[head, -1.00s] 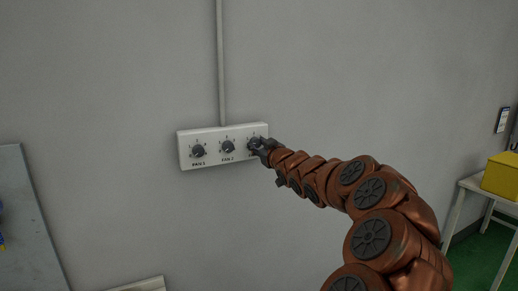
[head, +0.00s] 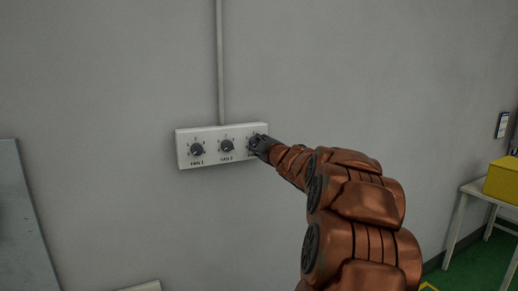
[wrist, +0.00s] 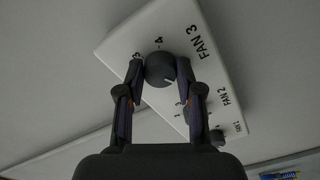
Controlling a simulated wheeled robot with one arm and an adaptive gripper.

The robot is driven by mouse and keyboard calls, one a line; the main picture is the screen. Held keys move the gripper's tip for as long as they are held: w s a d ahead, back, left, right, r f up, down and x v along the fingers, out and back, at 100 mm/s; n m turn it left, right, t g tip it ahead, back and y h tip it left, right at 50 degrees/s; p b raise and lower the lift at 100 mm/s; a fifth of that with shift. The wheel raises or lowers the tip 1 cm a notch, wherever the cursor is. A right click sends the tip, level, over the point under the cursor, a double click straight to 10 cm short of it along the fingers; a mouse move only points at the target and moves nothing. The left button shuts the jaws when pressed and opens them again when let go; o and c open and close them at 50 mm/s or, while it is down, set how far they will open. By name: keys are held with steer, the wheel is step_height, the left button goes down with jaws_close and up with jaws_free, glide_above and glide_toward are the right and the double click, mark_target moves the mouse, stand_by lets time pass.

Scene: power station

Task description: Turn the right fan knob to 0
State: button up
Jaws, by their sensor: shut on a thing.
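A white fan panel (head: 212,157) is fixed on the grey wall, with knobs in a row. The FAN 1 knob (head: 197,149) and FAN 2 knob (head: 227,146) are in plain view.
A conduit (head: 221,60) runs up the wall from the panel. A grey board edge (head: 25,220) is at the left. A yellow box (head: 501,180) stands on a white table (head: 474,188) at the right. The wall around the panel is clear.

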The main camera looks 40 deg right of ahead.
steer(key=shift+n, duration=0.3)
steer(key=o, duration=1.2)
steer(key=shift+c, duration=0.2)
steer(key=v, duration=1.2)
